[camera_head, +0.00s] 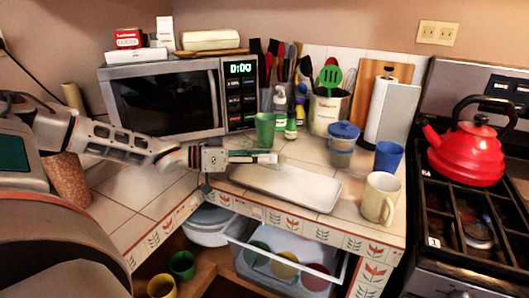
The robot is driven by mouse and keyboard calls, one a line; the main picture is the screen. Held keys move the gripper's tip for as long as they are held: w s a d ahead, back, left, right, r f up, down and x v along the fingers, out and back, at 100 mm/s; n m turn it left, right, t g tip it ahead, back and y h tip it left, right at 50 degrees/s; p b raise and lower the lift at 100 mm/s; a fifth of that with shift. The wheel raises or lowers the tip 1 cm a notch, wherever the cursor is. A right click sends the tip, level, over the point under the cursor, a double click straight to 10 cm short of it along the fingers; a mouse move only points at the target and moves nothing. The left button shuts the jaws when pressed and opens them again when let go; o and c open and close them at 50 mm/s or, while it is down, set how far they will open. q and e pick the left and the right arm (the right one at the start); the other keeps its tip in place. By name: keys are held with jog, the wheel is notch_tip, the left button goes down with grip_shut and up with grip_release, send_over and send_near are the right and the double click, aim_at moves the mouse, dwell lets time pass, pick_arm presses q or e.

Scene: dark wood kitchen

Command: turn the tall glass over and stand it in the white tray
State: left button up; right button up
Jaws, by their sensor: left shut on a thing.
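The tall green glass (265,129) shows with its wide mouth upward, at the back edge of the white tray. My left gripper (264,158) reaches in from the left and is shut on the glass low down; its fingers hide the glass's lower end. I cannot tell whether the glass touches the counter. The white tray (310,193) lies on the tiled counter, in front of and below the gripper, and looks empty. My right gripper is not in view.
Right of the tray stand a cream mug (380,198), a blue cup (388,157) and a blue-lidded container (342,145). Behind are bottles (280,115) and a utensil holder (328,110). A microwave (165,100) stands at the back left. An open drawer (285,265) with cups is below.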

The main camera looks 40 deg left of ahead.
pick_arm(q)
jog(key=o, duration=1.4)
jog(key=shift+f, duration=0.1)
jog(key=shift+s+a, duration=0.1)
jog(key=shift+s+a+r, duration=0.3)
jog(key=shift+s+a, duration=0.2)
jog(key=shift+s, duration=0.05)
jog(key=shift+v, duration=5.1)
jog(key=shift+f, duration=0.15)
